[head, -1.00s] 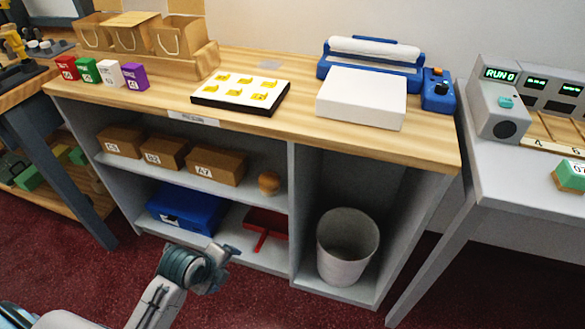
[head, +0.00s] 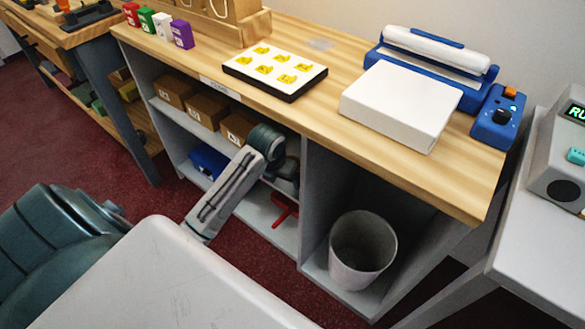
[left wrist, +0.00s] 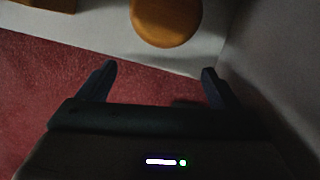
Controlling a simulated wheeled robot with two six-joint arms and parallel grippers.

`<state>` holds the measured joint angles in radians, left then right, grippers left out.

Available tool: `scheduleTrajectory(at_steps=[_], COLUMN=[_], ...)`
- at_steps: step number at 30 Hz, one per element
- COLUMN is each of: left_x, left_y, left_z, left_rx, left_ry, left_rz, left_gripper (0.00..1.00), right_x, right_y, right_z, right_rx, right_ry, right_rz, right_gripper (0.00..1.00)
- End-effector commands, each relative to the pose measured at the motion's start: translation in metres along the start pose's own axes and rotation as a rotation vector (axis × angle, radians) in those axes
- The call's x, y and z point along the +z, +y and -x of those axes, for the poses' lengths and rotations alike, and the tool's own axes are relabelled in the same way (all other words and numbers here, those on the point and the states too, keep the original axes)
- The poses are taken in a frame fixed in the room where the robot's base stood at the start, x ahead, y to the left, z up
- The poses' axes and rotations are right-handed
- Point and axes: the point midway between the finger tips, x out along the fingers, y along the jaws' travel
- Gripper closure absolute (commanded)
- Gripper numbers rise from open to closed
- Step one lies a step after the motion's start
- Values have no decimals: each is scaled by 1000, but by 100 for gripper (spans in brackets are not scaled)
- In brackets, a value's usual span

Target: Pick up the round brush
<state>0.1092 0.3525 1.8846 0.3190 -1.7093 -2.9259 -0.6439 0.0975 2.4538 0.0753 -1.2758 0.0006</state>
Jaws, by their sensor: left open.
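The round brush (left wrist: 166,18) shows in the left wrist view as a round, orange-brown wooden thing at the top, resting on a pale shelf. It is just beyond my left fingertips (left wrist: 159,69), roughly between their lines, and not touched. The fingers are apart and nothing is between them. In the head view my left arm reaches to the counter's shelves, with the gripper (head: 287,180) at the upper shelf's right end. The brush is hidden there behind the arm. My right gripper is not in view.
A grey upright panel (left wrist: 268,70) stands close on the right of the left gripper. Brown boxes (head: 206,109) line the upper shelf to the left. Below are a blue bin (head: 208,160) and a red object (head: 284,209). A pale waste bin (head: 362,250) stands in the right bay.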

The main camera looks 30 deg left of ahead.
Motion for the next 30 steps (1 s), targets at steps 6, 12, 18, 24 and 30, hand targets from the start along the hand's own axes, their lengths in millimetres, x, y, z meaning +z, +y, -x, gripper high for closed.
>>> scheduleTrajectory(at_steps=[6,12,18,24,30], left_x=[22,40,60,60,61], left_y=[0,-1,-1,0,0], left_z=[-6,-11,-32,-47,-47], left_rx=[-1,-2,-2,-1,0], left_ry=[0,-1,4,1,0], left_rz=[2,2,2,2,1], left_gripper=[14,14,14,14,14], right_x=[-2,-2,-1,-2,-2], right_y=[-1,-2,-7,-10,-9], right_z=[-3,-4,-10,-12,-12], right_rx=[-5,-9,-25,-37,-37], right_ry=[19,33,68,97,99], right_rz=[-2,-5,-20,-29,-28], right_gripper=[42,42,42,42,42])
